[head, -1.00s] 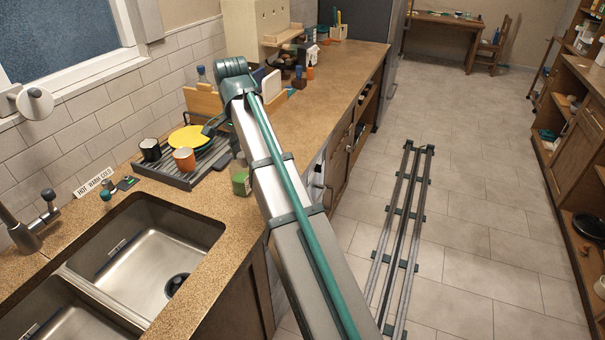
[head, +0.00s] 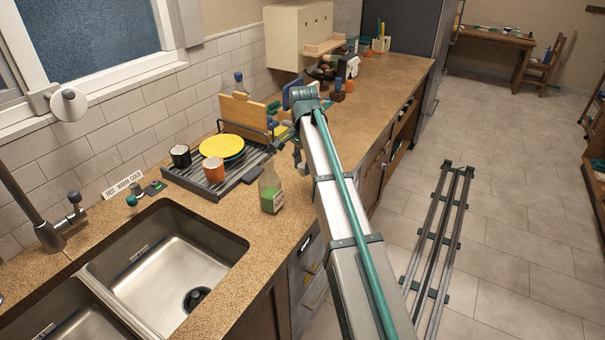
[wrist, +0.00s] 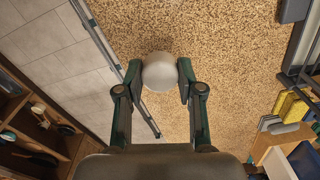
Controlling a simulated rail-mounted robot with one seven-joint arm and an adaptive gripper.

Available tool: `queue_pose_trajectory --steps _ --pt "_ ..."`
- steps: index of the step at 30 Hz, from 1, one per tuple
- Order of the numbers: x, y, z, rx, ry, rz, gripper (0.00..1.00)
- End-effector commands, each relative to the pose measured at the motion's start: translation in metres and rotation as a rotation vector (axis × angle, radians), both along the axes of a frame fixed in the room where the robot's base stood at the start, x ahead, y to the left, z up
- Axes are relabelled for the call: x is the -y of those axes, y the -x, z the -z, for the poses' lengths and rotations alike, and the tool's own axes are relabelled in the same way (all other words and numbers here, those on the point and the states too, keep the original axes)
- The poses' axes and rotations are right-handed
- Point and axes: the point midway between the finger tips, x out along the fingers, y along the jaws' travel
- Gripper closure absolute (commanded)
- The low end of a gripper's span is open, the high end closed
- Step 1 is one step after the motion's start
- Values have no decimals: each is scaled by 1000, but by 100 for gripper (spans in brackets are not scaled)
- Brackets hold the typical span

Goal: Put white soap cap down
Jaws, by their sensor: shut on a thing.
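The white soap cap (wrist: 160,71) is a pale round piece between my fingertips in the wrist view. My gripper (wrist: 158,78) is shut on it, with a dark green finger on each side. Below them is the speckled brown countertop (wrist: 215,45); the gap between cap and counter cannot be judged. In the head view my gripper (head: 300,160) is small, beside my arm near the drying rack, and the cap cannot be made out there.
The sink (head: 160,270) is at front left. Counter behind my arm is clear up to the clutter (head: 340,85) at the back.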

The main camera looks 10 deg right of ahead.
Motion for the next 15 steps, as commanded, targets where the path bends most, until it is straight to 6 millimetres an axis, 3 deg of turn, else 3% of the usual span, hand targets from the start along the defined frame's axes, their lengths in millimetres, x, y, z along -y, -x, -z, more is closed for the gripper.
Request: queue_pose_trajectory --steps 6,15 --pt "2 -25 31 -2 0 0 78" --pt "3 -38 46 -1 0 0 78"
